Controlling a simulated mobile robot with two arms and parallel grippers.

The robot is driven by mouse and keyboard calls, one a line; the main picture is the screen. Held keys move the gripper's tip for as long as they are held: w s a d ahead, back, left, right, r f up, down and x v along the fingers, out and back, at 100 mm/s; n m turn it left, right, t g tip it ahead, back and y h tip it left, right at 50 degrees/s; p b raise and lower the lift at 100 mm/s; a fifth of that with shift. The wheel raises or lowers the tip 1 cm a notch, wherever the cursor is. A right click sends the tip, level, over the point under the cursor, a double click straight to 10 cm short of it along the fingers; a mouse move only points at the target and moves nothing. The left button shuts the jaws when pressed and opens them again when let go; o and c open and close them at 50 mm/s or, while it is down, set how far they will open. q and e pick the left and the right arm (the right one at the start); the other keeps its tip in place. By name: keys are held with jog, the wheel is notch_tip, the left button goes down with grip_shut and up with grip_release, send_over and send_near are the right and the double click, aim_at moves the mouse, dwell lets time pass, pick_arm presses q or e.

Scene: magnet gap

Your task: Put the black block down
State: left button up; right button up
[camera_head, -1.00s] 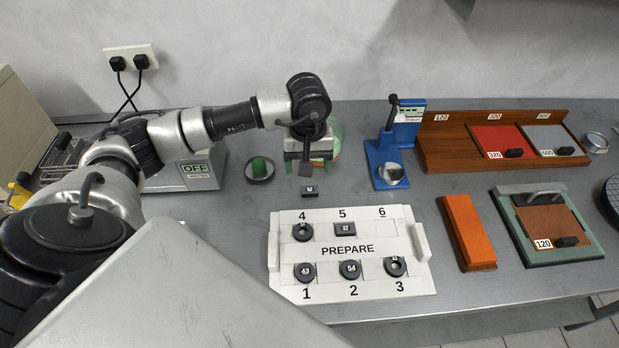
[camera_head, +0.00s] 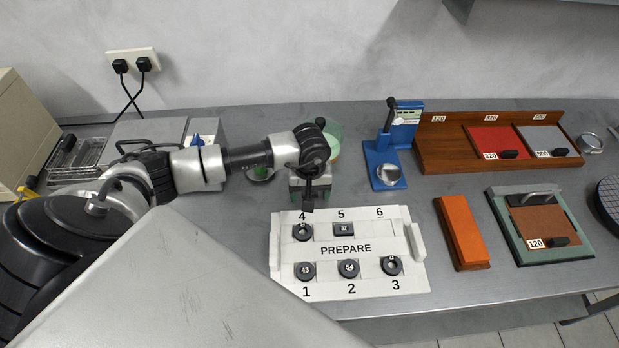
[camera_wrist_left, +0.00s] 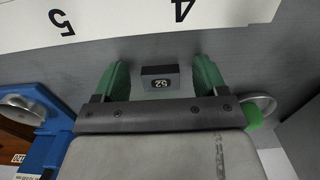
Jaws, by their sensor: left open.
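The black block (camera_wrist_left: 160,78), a small dark rectangle marked 52, is in the left wrist view between my two green fingers, with a gap on each side. It appears to be on the grey tabletop, though its underside is hidden. My left gripper (camera_wrist_left: 161,74) is open around it without touching it. My right gripper is not in view.
The board carries several dark pieces; slot 6 (camera_head: 381,227) looks empty. A blue press (camera_head: 384,160) stands behind right, with an orange bar (camera_head: 461,232) and a green-framed plate (camera_head: 500,215) further right. Bare tabletop (camera_head: 240,225) lies left of the board.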

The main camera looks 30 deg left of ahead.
pick_arm(q)
jog(key=c, duration=1.1)
jog(key=shift+r, duration=0.1)
